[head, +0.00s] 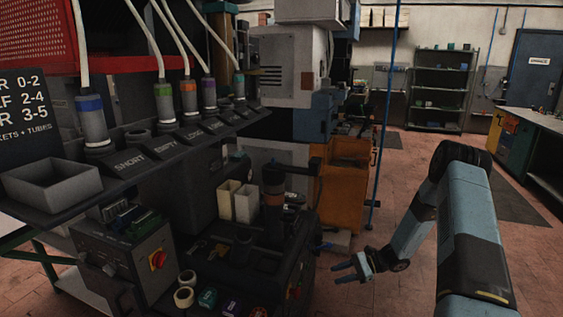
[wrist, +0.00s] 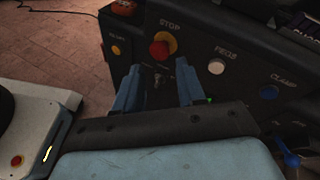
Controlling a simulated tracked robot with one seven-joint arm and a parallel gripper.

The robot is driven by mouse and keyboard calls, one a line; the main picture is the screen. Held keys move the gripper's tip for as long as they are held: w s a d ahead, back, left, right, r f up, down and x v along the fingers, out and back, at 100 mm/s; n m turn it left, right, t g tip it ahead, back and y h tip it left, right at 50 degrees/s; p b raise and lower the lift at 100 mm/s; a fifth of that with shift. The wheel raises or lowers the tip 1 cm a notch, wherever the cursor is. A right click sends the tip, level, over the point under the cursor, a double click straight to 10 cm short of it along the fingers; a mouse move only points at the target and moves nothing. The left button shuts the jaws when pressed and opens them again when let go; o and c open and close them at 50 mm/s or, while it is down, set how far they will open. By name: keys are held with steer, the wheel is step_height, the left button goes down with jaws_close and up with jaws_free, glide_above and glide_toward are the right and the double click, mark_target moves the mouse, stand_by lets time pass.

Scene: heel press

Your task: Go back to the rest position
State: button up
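My gripper (head: 335,274) is low in front of the right side of the dark press bench, near the middle of the head view. In the wrist view its two blue fingers (wrist: 158,68) stand apart with nothing held between them. Beyond the fingers is a dark control panel (wrist: 225,50) with a red stop button (wrist: 160,47), a white button (wrist: 216,66) and a blue button (wrist: 268,92). I cannot tell how far the fingertips are from the panel. My arm reaches down from the right side of the head view.
Tubes with coloured bands hang over labelled bins (head: 165,147) at the left. An orange cabinet (head: 343,190) is behind my gripper. Tiled floor (head: 400,180) is open between bench and right-hand counter (head: 540,122).

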steer(key=s+r+n+h, duration=0.3)
steer(key=r, duration=0.7)
steer(key=s+r+n+h, duration=0.2)
steer(key=s+r+h, duration=0.15)
steer(key=r, duration=0.75)
steer(key=s+r+n+h, duration=0.2)
steer(key=s+r+n, duration=0.15)
steer(key=r, duration=0.65)
steer(key=s+d+r+n+t+h, duration=0.1)
steer(key=s+r+n+t+h, duration=0.1)
steer(key=s+r, duration=0.6)
steer(key=s+d+r+n+t+h, duration=0.1)
steer(key=s+r+n+t+h, duration=0.2)
steer(key=s+r, duration=0.6)
steer(key=s+t+h, duration=0.1)
steer(key=s, duration=0.5)
steer(key=shift+s+r, duration=0.15)
steer(key=shift+s, duration=0.15)
